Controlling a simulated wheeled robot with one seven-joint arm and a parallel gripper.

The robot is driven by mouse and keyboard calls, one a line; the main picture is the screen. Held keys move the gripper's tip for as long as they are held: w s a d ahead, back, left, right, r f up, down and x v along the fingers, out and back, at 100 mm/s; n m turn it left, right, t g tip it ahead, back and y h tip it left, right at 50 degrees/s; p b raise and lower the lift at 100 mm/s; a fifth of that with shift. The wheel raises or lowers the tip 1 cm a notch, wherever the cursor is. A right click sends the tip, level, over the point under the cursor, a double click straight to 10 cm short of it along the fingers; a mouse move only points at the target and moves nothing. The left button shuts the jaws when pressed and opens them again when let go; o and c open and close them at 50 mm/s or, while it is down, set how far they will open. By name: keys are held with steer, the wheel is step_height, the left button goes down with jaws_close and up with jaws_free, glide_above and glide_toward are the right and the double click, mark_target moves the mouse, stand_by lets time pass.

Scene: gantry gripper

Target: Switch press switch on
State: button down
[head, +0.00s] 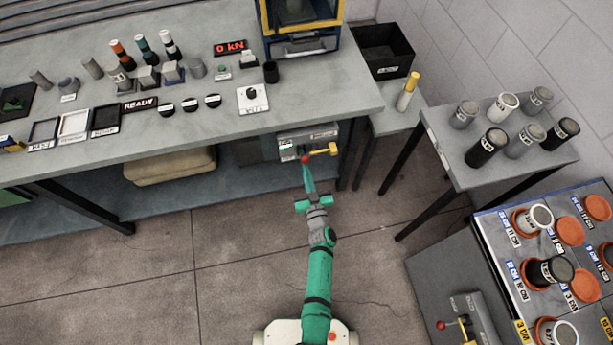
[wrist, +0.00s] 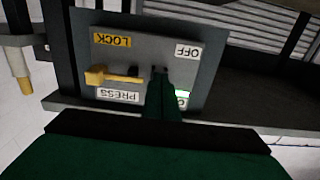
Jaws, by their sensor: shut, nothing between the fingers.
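The press switch panel (head: 303,141) is a grey box under the bench's front edge. In the wrist view the panel (wrist: 140,48) appears upside down, with labels LOCK, OFF and PRESS. A fourth label (wrist: 183,97), edged green, is mostly hidden behind my fingers. A red knob (head: 305,159) shows at the panel's front in the head view; it is not visible in the wrist view. A yellow handle (wrist: 112,77) sits beside LOCK and PRESS. My gripper (head: 308,170) is shut and empty, its tips at the panel near the knob; contact is unclear. It also shows in the wrist view (wrist: 160,78).
The bench (head: 330,95) overhangs the panel, with a dark leg just right of it. A yellow-capped cylinder (head: 408,92) stands on a low shelf at right. A side table (head: 470,165) holds several cylinders. The floor (head: 230,250) left of my arm is clear.

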steer(key=f+v, duration=0.1)
steer(key=v, duration=0.7)
steer(key=shift+s+d, duration=0.15)
steer(key=shift+s, duration=0.05)
stand_by(0.5)
steer(key=shift+s, duration=0.2)
steer(key=s+d+r+h, duration=0.15)
steer(key=s+r, duration=0.25)
steer(key=s, duration=0.7)
steer(key=s+a+r+m+g+h, duration=0.2)
steer(key=s+a+r, duration=0.1)
steer(key=s+r, duration=1.6)
steer(key=shift+s+a+r+m, duration=0.2)
steer(key=shift+s+r+m, duration=0.15)
steer(key=shift+r, duration=0.65)
steer(key=shift+h, duration=0.25)
